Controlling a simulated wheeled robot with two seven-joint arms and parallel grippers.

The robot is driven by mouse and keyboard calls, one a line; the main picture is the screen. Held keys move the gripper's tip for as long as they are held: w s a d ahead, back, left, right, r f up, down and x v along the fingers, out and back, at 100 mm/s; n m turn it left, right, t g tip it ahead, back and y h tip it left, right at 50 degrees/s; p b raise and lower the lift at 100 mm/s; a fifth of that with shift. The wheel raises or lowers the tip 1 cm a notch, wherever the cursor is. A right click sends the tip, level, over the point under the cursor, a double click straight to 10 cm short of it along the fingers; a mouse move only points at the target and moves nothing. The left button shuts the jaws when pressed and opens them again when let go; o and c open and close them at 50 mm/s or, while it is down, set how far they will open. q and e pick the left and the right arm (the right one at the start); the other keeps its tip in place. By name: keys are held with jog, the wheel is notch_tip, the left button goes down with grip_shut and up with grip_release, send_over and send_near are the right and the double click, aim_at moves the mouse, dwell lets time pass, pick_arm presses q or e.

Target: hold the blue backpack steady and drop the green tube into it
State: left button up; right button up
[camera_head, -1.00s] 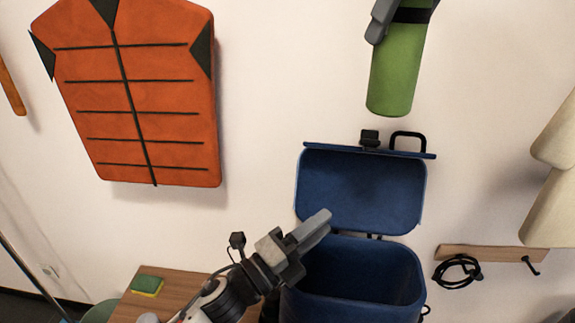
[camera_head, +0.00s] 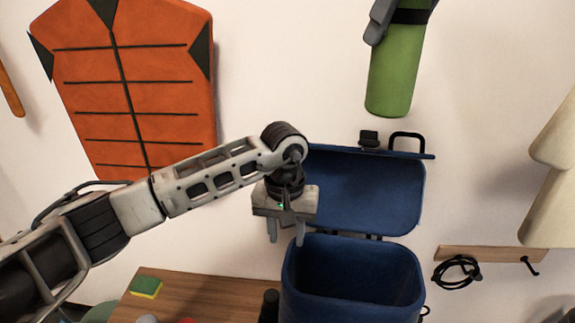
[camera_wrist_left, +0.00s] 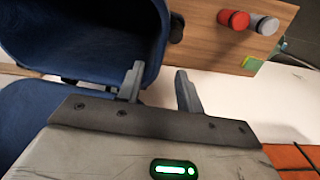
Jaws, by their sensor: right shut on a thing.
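The blue backpack (camera_head: 355,285) stands open at the lower middle, its lid (camera_head: 375,190) raised behind it. It also shows at the upper left of the left wrist view (camera_wrist_left: 95,40). My left gripper (camera_head: 286,236) points down just above and at the left edge of the backpack's rim. Its fingers are apart with nothing between them, also in the left wrist view (camera_wrist_left: 160,88). The green tube (camera_head: 393,75) with a black band hangs upright, high above the lid. My right gripper (camera_head: 380,20) is shut on its upper part and mostly cut off by the top edge.
A wooden surface (camera_head: 200,285) at lower left carries a green and yellow sponge (camera_head: 146,287). A red can (camera_wrist_left: 233,19) and a grey one stand there. An orange vest (camera_head: 130,90) and a black cable (camera_head: 457,271) hang on the wall.

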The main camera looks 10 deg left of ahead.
aim_at(288, 270)
pick_arm(q)
notch_tip(288, 270, down, 12)
jog(key=shift+d+r, duration=0.1)
jog(key=shift+d, duration=0.05)
dwell(0.3)
grip_shut()
dwell(1.4)
